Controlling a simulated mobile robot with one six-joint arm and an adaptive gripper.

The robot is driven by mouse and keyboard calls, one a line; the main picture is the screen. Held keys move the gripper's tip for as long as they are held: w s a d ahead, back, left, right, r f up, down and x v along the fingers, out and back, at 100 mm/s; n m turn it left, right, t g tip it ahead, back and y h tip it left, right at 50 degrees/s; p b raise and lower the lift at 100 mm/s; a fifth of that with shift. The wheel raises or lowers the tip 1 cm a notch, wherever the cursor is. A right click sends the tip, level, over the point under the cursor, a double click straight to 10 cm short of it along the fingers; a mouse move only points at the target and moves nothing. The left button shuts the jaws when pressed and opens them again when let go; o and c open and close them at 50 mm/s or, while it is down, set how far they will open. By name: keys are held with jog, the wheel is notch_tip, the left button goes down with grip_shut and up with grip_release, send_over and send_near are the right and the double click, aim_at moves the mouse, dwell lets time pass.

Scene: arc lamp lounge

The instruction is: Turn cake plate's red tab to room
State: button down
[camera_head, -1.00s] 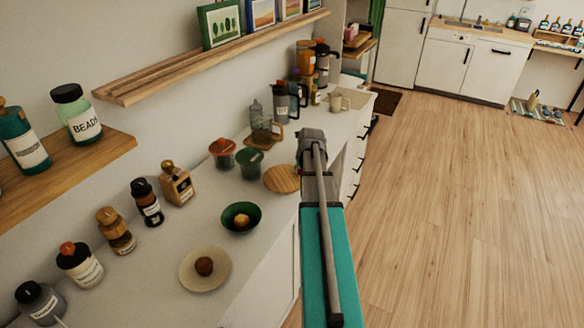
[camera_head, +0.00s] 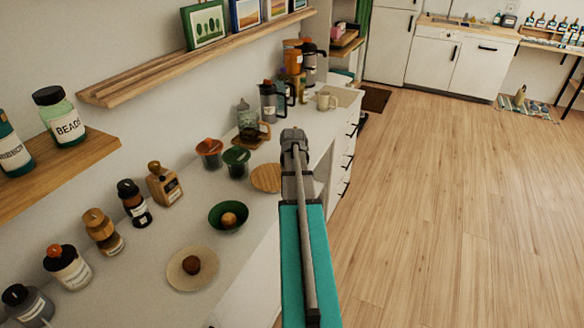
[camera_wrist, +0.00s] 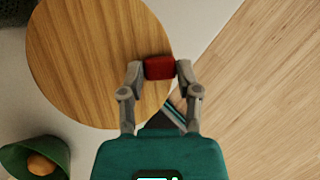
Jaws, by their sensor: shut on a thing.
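The cake plate (camera_wrist: 80,70) is a round wooden disc on the pale counter; it also shows in the head view (camera_head: 265,179), partly hidden by my arm. Its red tab (camera_wrist: 159,68) is at the plate's right rim in the wrist view, close to the counter's edge. My gripper (camera_wrist: 158,70) has one finger on each side of the tab and is shut on it. In the head view the tab and fingertips are hidden behind my arm.
A green bowl (camera_head: 227,216) with a round brown item and a beige plate (camera_head: 177,268) with a dark ball stand nearer on the counter. A red cup (camera_head: 209,153) and a green cup (camera_head: 236,162) stand just behind the cake plate. Open wooden floor (camera_head: 430,210) lies to the right.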

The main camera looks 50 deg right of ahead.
jog(key=shift+w+a, duration=0.1)
jog(key=shift+a, duration=0.1)
jog(key=shift+c, duration=1.8)
grip_release()
jog(key=shift+w, duration=0.1)
jog(key=shift+o, duration=0.2)
jog(key=shift+d, duration=0.1)
